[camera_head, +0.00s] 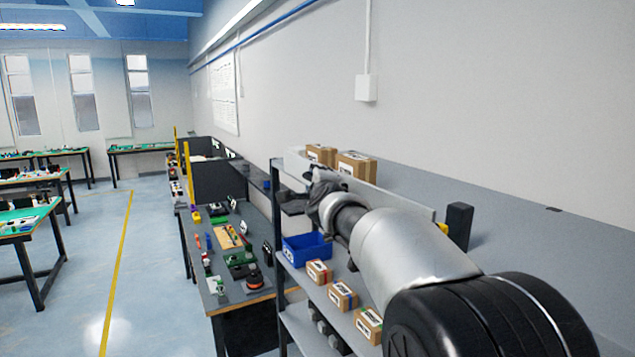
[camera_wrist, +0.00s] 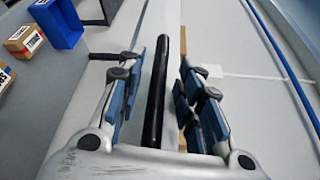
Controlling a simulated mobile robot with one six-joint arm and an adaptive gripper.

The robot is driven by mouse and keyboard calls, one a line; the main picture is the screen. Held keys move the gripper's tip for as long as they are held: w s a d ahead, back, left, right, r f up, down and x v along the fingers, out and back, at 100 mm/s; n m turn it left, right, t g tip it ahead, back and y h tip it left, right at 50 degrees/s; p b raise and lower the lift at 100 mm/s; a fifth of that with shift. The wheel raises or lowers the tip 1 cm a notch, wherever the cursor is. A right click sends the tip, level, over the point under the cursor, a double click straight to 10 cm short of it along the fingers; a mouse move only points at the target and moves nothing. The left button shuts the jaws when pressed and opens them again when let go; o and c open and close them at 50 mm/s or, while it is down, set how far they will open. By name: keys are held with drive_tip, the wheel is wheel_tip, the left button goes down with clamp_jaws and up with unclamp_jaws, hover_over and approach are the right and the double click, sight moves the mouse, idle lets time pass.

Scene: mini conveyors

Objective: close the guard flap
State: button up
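My gripper (camera_head: 322,182) is over the shelf-like conveyor bench along the wall. In the wrist view its fingers (camera_wrist: 173,55) are apart, with a long black bar (camera_wrist: 157,95) running between them. A gap shows on each side of the bar, so the fingers do not appear shut on it. The bar lies along a pale upright panel (camera_wrist: 153,28), which looks like the guard flap with its handle. In the head view a long light panel (camera_head: 405,200) shows behind my arm; my arm hides much of it, and its hinge is not clear.
A blue bin (camera_head: 306,248) and cartons (camera_head: 343,295) stand on the near side of the bench. More cartons (camera_head: 356,166) stand behind the panel. A black post (camera_head: 458,226) rises at the right. A cluttered worktable (camera_head: 238,290) is to the left, with open floor beyond.

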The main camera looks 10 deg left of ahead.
drive_tip(key=v, duration=1.2)
drive_tip(key=shift+f, duration=0.1)
drive_tip(key=s+d+f+n+g+h+b, duration=0.1)
drive_tip(key=s+d+f+n+g+b, duration=0.3)
drive_tip(key=s+f, duration=1)
drive_tip(key=s+d+f+n+g+h+b, duration=0.1)
drive_tip(key=s+d+f+n+g+b, duration=0.3)
drive_tip(key=s+d+f+n+b, duration=0.4)
drive_tip(key=s+d+f+n+g+h+b, duration=0.1)
drive_tip(key=s+d+f+n+g+b, duration=0.3)
drive_tip(key=s+f+b, duration=0.5)
drive_tip(key=s+d+f+n, duration=0.2)
drive_tip(key=s+d+f, duration=0.1)
drive_tip(key=s+f, duration=0.7)
wheel_tip(320, 180, down, 4)
drive_tip(key=shift+s+d+r+h, duration=0.1)
drive_tip(key=shift+s+d+h, duration=0.15)
drive_tip(key=shift+s+h, duration=0.05)
